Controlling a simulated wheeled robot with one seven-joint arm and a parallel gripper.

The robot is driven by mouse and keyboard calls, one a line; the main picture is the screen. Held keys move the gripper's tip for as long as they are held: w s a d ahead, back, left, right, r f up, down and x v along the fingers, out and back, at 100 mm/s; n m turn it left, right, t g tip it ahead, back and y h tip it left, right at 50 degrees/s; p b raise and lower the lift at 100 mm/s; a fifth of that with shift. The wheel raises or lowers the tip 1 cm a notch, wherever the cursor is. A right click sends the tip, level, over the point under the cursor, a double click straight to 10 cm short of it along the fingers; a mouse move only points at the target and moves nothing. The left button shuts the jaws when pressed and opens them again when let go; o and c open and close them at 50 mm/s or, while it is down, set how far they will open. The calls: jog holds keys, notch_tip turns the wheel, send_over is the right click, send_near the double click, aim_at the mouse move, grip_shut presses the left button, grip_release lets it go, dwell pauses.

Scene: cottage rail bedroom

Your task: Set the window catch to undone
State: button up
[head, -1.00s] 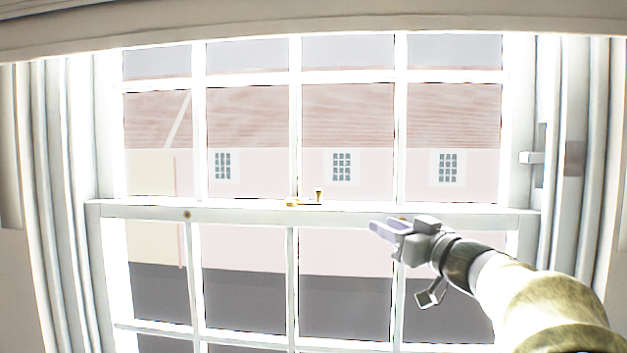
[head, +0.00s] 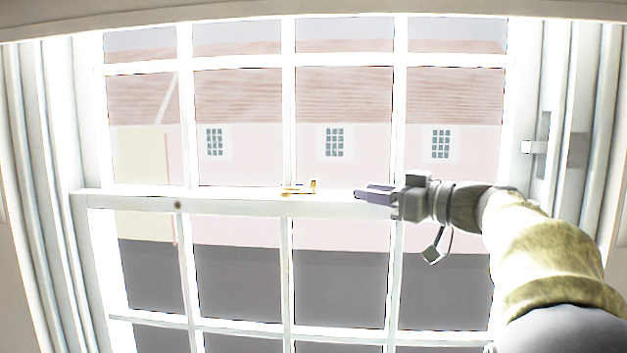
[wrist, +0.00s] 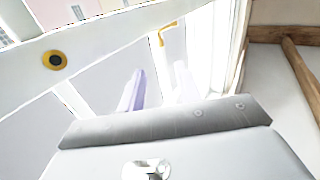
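The window catch (head: 299,188) is a small brass fitting on top of the meeting rail, near the middle of the window. It has a flat part at left and a short upright part at right. In the wrist view a bent brass piece (wrist: 168,32), likely the catch, lies beyond the fingertips. My gripper (head: 357,195) is at rail height, to the right of the catch and apart from it, with its fingers pointing left. In the wrist view its two fingers (wrist: 158,78) stand apart with nothing between them. The catch's finer shape is too small to tell.
The white meeting rail (head: 130,201) runs across the window below the catch. A round dark fitting (head: 178,205) sits in its face at left, and a brass-ringed one (wrist: 54,60) shows in the wrist view. A white bracket (head: 534,147) projects at the right frame.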

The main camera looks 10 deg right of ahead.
aim_at(314, 182)
jog(key=p+x, duration=0.4)
jog(key=x, duration=0.9)
jog(key=shift+w+a+r, duration=0.1)
jog(key=shift+w+a, duration=0.35)
jog(key=shift+w, duration=0.15)
